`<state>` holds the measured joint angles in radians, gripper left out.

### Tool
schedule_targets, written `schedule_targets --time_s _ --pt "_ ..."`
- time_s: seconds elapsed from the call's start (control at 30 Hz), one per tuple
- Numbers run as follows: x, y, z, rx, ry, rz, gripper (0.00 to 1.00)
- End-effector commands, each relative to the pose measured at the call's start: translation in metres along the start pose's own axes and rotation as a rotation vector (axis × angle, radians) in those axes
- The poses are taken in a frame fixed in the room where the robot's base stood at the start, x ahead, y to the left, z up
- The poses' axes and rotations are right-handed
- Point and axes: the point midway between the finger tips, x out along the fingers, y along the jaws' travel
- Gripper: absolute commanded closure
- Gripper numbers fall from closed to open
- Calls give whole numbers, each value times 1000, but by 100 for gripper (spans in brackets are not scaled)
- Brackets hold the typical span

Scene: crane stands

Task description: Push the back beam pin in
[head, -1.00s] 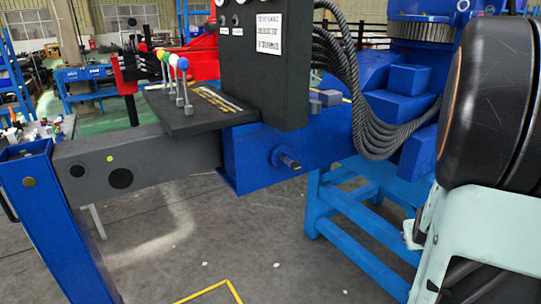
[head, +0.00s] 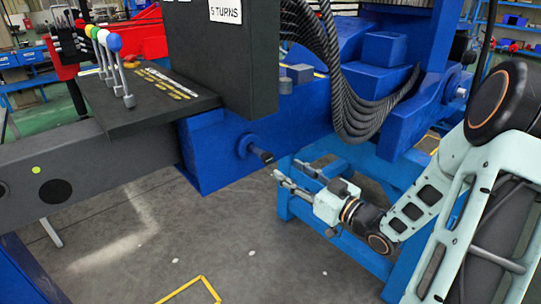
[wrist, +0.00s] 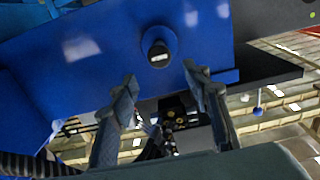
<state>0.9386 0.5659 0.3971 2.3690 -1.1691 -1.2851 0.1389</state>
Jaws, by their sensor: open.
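The beam pin (head: 258,151) is a short dark rod with a paler end. It sticks out of a round blue collar on the side of the blue beam (head: 205,155). In the wrist view the pin (wrist: 158,53) shows nearly end-on, at upper centre. My gripper (head: 289,176) is just right of and below the pin's end in the head view, apart from it. In the wrist view my gripper's two fingers (wrist: 160,80) are spread and empty, and the pin appears just beyond and between their tips.
A dark control box (head: 240,60) with coloured levers (head: 115,62) stands above the beam. Black hoses (head: 345,100) hang to the right of it. A blue stand (head: 295,208) is behind and below my gripper. The grey floor (head: 130,250) in front is clear.

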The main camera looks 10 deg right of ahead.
Motion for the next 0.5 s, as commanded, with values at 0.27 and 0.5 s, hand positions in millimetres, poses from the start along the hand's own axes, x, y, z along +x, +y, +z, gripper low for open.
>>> schedule_targets --time_s 0.27,0.5 --pt "53 -1 0 -3 -1 -3 56" --pt "88 0 1 -3 -2 0 56"
